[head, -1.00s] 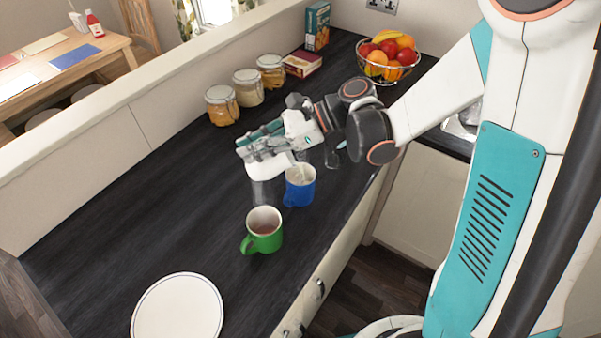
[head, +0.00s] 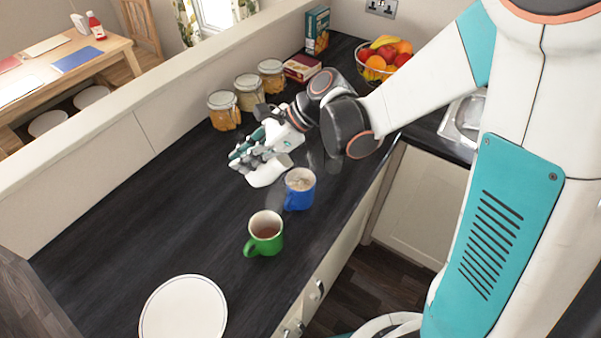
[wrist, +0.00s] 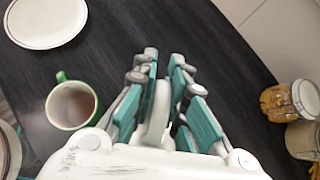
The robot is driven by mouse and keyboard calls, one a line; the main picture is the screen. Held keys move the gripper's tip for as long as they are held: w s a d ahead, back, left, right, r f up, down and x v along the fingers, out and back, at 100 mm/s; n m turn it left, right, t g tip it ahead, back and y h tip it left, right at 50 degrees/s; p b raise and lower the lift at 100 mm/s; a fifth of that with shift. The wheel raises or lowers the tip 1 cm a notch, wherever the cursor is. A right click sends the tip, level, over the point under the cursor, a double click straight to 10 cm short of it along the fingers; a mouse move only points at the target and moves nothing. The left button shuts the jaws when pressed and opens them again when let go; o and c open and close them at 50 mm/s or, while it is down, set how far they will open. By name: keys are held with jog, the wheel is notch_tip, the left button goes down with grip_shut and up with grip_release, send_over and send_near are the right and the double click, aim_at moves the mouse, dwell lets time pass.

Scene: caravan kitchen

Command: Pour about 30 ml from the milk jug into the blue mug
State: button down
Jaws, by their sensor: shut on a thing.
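My gripper (head: 248,160) is shut on the white milk jug (head: 265,176) above the counter. The jug is just left of the blue mug (head: 299,197), close to its rim; I cannot tell its exact tilt. The blue mug stands upright with pale contents partly showing. In the wrist view, a narrow white part of the jug (wrist: 157,115) sits between my teal-and-grey fingers (wrist: 162,80). No milk stream is clear now.
A green mug (head: 264,240) with brown liquid stands nearer the front, also in the wrist view (wrist: 72,104). A white plate (head: 184,308) lies at the front. Jars (head: 249,94), boxes (head: 317,30) and a fruit bowl (head: 383,60) stand behind. The left counter is clear.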

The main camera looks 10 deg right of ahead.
jog(key=shift+h+p, duration=0.4)
jog(key=shift+p, duration=0.05)
jog(key=shift+a+f+h+p, duration=0.1)
jog(key=shift+a+h+p, duration=0.1)
jog(key=shift+h+p, duration=0.5)
jog(key=shift+a+f+h+b, duration=0.1)
jog(key=shift+f+h+b, duration=0.2)
jog(key=shift+f+h, duration=0.1)
dwell(0.9)
jog(key=f+h+b, duration=0.2)
jog(key=f, duration=0.2)
jog(key=a+f+h+b, duration=0.1)
jog(key=f+h+b, duration=0.1)
jog(key=f, duration=0.1)
jog(key=a+f+h+b, duration=0.1)
jog(key=f+h+b, duration=0.1)
jog(key=f+b, duration=0.1)
jog(key=shift+w+a+f, duration=0.15)
jog(key=shift+a+f, duration=0.05)
jog(key=shift+f, duration=0.65)
jog(key=shift+f+h+b, duration=0.5)
jog(key=shift+f+b, duration=0.25)
jog(key=shift+f, duration=0.1)
